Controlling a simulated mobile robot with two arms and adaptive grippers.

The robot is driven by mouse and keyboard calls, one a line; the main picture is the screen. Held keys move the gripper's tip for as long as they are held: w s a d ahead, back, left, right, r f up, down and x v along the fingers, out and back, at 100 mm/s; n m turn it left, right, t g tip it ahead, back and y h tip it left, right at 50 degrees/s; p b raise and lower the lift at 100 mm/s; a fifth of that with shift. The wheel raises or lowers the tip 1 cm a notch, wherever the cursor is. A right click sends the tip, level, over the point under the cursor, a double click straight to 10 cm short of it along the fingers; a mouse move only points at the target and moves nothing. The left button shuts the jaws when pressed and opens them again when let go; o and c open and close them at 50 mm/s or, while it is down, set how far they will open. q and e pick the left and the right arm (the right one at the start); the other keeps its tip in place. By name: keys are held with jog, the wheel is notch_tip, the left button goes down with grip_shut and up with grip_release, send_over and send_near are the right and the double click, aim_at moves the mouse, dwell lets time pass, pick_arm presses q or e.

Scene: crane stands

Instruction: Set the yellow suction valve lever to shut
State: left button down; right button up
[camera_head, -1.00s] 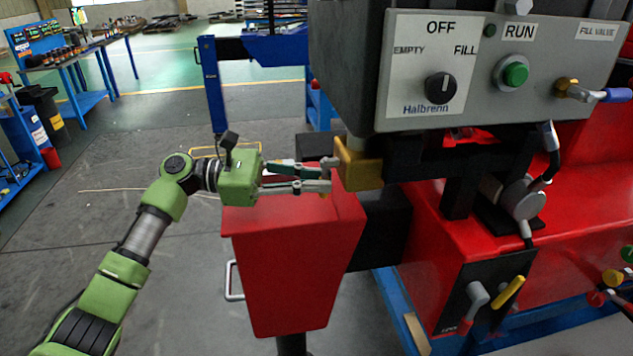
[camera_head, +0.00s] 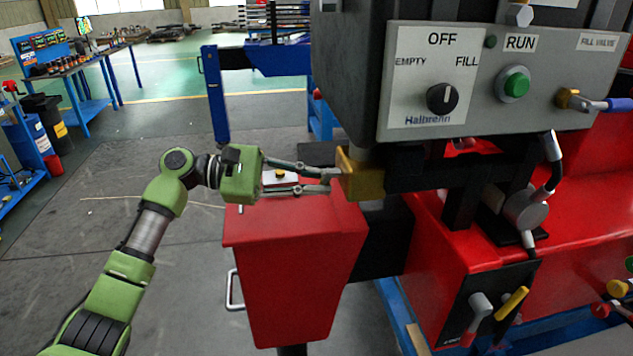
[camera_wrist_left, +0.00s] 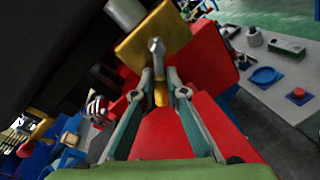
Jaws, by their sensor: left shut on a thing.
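A brass-yellow valve block (camera_head: 362,178) sits under the grey control box, and it also shows in the wrist view (camera_wrist_left: 150,32). A grey pivot (camera_wrist_left: 156,46) stands on its face, with a short yellow lever (camera_wrist_left: 160,92) running from it between my fingers. In the head view the lever is hidden at the fingertips. My left gripper (camera_head: 328,181) reaches the block from the left, its fingers closed on the lever; the fingertips also show in the wrist view (camera_wrist_left: 163,92). My right gripper is out of view.
The control box (camera_head: 545,85) has a black selector knob (camera_head: 441,98) and a green button (camera_head: 516,84). A red bin-like housing (camera_head: 295,270) stands below my gripper. Another yellow lever (camera_head: 511,303) is on a black panel at lower right. Open floor lies to the left.

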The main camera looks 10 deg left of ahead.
pick_arm(q)
jog(key=c, duration=2)
grip_release()
jog(key=a, duration=0.4)
jog(key=s+a+r, duration=0.1)
jog(key=a, duration=0.7)
jog(key=shift+s+r, duration=0.2)
jog(key=shift+s, duration=0.2)
